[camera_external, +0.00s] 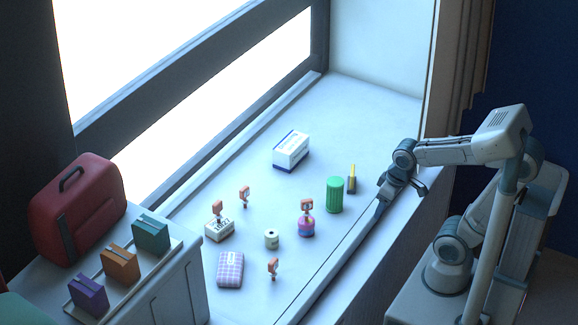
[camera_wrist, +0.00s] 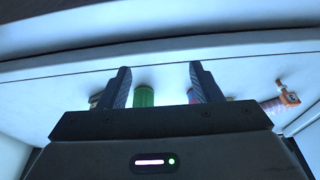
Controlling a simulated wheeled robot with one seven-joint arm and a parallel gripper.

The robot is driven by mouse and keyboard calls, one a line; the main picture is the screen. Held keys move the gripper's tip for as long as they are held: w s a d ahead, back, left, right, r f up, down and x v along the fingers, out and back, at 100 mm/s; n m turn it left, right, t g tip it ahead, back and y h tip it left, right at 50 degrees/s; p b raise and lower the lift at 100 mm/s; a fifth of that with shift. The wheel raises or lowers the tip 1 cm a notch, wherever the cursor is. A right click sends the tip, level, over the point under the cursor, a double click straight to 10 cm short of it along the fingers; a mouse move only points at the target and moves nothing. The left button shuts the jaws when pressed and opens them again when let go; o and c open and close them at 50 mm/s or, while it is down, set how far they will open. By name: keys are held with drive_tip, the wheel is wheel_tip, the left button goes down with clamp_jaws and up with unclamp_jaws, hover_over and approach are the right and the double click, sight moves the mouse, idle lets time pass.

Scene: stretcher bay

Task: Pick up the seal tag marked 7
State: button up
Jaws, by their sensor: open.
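Several small orange seal tags stand on the pale sill. One (camera_external: 244,194) is at the back and one (camera_external: 273,267) at the front. One (camera_external: 217,207) is on or just behind a white labelled box (camera_external: 219,231), and one (camera_external: 306,205) is on or just behind a pink-purple round item (camera_external: 306,227). I cannot read a 7 on any. My gripper (camera_external: 402,197) is open and empty at the sill's right edge, apart from all tags. In the wrist view its fingers (camera_wrist: 160,72) are spread, and an orange tag (camera_wrist: 288,97) shows at far right.
A green ribbed cylinder (camera_external: 335,195) and a yellow-and-dark slim item (camera_external: 351,179) stand nearest my gripper. A blue-white box (camera_external: 291,151), white roll (camera_external: 271,239) and checked purple pack (camera_external: 230,269) are also on the sill. A red case (camera_external: 80,208) stands left. The sill's back right is clear.

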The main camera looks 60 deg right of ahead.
drive_tip(key=w+r, duration=0.3)
drive_tip(key=w, duration=0.4)
drive_tip(key=t+p, duration=0.2)
drive_tip(key=p, duration=0.2)
hover_over(247, 192)
drive_tip(key=s, duration=0.4)
drive_tip(key=f, duration=0.1)
drive_tip(key=shift+m, duration=0.4)
drive_tip(key=x, duration=0.8)
drive_tip(key=shift+a+f+p, duration=0.15)
drive_tip(key=shift+f+p, duration=0.2)
drive_tip(key=shift+p, duration=0.05)
drive_tip(key=shift+p+x, duration=0.8)
drive_tip(key=shift+x, duration=1.75)
drive_tip(key=shift+w, duration=0.15)
drive_tip(key=c, duration=1)
